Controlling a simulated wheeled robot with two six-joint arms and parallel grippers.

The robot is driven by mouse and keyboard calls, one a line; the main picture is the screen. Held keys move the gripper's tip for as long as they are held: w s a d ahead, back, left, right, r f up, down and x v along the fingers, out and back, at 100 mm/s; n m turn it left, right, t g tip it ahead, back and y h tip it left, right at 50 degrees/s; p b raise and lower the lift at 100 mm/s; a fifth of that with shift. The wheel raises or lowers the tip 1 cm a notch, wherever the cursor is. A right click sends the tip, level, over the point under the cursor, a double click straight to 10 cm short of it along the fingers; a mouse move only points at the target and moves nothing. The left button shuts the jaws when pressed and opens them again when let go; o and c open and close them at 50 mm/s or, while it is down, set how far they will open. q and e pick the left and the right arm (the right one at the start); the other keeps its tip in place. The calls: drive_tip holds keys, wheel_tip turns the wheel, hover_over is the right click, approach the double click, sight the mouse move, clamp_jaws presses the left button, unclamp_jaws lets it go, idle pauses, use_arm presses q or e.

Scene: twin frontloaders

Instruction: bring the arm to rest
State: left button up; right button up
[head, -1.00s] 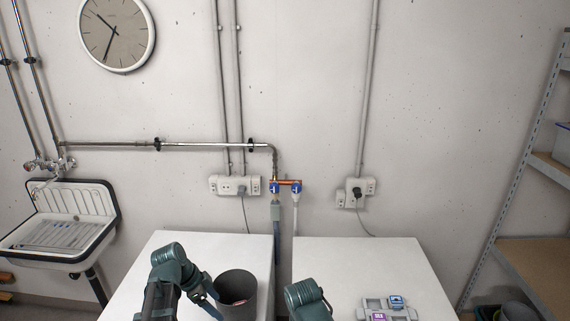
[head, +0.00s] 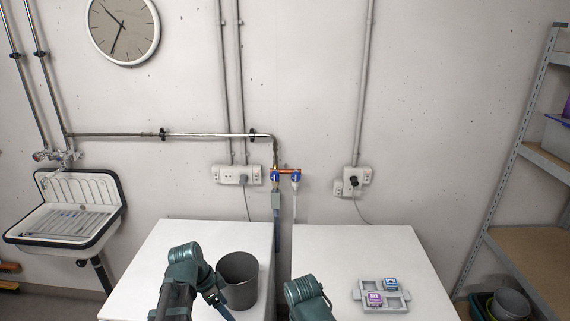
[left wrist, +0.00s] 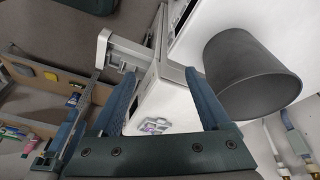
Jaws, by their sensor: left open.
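My left arm (head: 185,262) comes in from the lower left of the head view, beside the dark grey bin (head: 238,278) on the left white machine. In the left wrist view my left gripper (left wrist: 158,88) is open, its two blue-grey fingers apart with nothing between them. The bin stands to the right of the fingers there (left wrist: 245,75), apart from them as far as I can tell. My right arm (head: 308,300) shows only in part at the bottom of the head view; its gripper is out of view.
A grey tray (head: 393,306) with a purple-and-white block (head: 374,299) and a blue-and-white block (head: 390,284) lies on the right machine top (head: 345,250). A gap separates the two machines. A sink (head: 65,225) is at left, shelving (head: 520,245) at right.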

use_arm(q)
drive_tip(key=s+d+f+n+g+y+b, duration=0.1)
drive_tip(key=s+d+f+n+y, duration=0.3)
drive_tip(key=s+d+n, duration=0.4)
drive_tip(key=s+d+b, duration=0.1)
drive_tip(key=s+d, duration=0.2)
drive_tip(key=shift+s+n+y+b, duration=0.3)
drive_tip(key=shift+s+y+b, duration=0.1)
